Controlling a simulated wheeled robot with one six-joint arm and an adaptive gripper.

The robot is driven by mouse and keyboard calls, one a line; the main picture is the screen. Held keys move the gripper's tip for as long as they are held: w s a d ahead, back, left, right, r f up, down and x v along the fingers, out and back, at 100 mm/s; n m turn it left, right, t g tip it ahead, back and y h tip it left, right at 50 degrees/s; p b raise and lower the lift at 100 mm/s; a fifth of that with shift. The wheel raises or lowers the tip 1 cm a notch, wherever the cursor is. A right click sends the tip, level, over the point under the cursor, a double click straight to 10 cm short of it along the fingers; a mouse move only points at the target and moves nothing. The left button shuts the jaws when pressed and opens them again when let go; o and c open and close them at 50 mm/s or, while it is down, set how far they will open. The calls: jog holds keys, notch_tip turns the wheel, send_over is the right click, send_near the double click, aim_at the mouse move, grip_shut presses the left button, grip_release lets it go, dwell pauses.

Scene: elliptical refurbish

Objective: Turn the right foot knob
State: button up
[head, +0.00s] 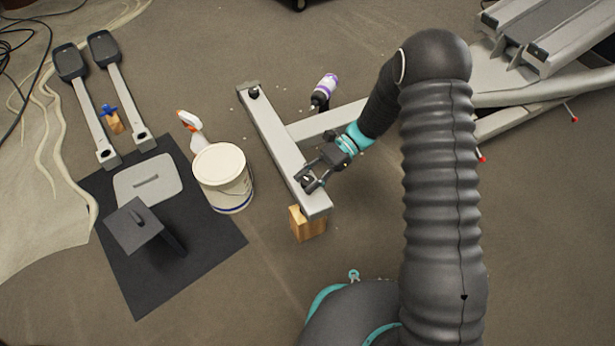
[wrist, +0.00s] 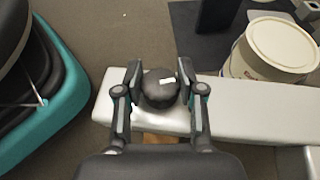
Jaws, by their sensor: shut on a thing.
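The right foot knob (wrist: 160,88) is a dark round knob with a small white mark on its top. It sits near the end of the pale grey foot bar (wrist: 245,110). My gripper (wrist: 158,80) is shut on the knob, with one finger on each side of it. In the head view my gripper (head: 309,180) is at the near end of the foot bar (head: 275,145) and mostly hides this knob. Another dark knob (head: 254,92) shows at the bar's far end.
A wooden block (head: 308,224) is under the near end of the bar. A purple and white bottle (head: 324,91) lies behind the bar.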

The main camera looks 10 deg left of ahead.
aim_at(308, 180)
jog(key=n+g+h, duration=0.1)
jog(key=n+h, duration=0.1)
jog(key=n+g+h+p, duration=0.1)
jog(key=n+h, duration=0.1)
jog(key=shift+n+g+h, duration=0.3)
jog(key=n+h, duration=0.5)
jog(key=h, duration=0.1)
jog(key=shift+a+g, duration=0.1)
jog(key=shift+g, duration=0.2)
jog(key=n+t+h, duration=0.1)
jog(key=n+h, duration=0.2)
jog(key=n+t+h+p, duration=0.1)
jog(key=n+h, duration=0.2)
jog(key=n+t+h+p, duration=0.1)
jog(key=n+t+h, duration=0.2)
jog(key=n+t, duration=0.1)
jog(key=shift+n+h, duration=0.3)
jog(key=shift+h, duration=0.1)
jog(key=o, duration=1.2)
jog(key=shift+c, duration=0.2)
notch_tip(308, 180, up, 10)
